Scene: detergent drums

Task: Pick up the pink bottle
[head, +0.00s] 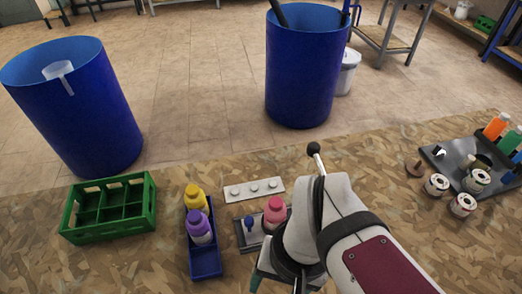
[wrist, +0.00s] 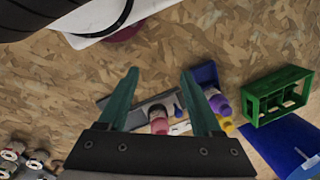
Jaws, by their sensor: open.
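The pink bottle (head: 274,211) stands on a small grey tray (head: 243,225), just left of my arm in the head view. My arm hides part of that area. In the wrist view the pink bottle (wrist: 158,123) shows between the fingers, near the palm edge and apart from them. My gripper (wrist: 160,74) is open and empty, with a green finger on each side. In the head view the gripper is mostly hidden behind my own arm.
A blue tray (head: 206,264) holds a purple bottle (head: 199,228) and a yellow bottle (head: 195,196) close left. A green crate (head: 107,207) stands farther left, a white strip with knobs (head: 254,190) behind. Cans (head: 437,184) stand right. Blue drums (head: 305,75) stand beyond the board.

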